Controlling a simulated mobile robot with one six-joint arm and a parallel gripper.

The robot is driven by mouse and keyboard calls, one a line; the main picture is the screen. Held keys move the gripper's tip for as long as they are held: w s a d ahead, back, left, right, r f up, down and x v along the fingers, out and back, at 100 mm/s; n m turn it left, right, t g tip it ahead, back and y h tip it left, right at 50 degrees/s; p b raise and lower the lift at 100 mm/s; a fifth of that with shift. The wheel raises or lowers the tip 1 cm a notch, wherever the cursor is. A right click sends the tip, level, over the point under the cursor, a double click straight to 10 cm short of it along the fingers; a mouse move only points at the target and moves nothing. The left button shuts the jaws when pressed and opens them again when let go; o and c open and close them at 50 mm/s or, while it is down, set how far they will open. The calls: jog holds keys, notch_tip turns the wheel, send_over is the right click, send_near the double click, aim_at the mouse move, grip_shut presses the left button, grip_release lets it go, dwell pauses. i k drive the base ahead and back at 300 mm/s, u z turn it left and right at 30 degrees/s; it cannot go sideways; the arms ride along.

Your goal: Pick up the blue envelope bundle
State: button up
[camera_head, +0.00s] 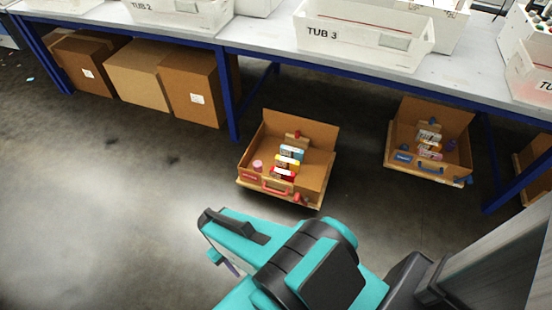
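A small blue bundle with a white label (292,152) sits in an open-topped cardboard box (312,135) on the floor, in the middle of the camera_head view. It is the rearmost of a short row, behind a yellow bundle (287,162) and a red bundle (282,173). At this size I cannot tell for sure that they are envelopes. My gripper (216,248) is at the end of the teal and black arm in the foreground, in front and to the left of this box in the picture, apart from it. Its fingers are mostly hidden, so I cannot see whether it is open.
The box has a red handle (275,186) in front and a pink cylinder (257,166) inside. A second box (400,127) with a blue handle stands to the right. A grey table (270,35) on blue legs carries white tubs above. Closed cartons (190,85) stand left. Floor around is clear.

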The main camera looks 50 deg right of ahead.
aim_at(292, 153)
jog(key=z, duration=0.9)
jog(key=k, duration=0.15)
jog(key=u, duration=2.25)
jog(key=k, duration=0.9)
jog(key=z, duration=0.6)
jog(key=k, duration=0.5)
jog(key=z, duration=0.55)
jog(key=i, duration=1.8)
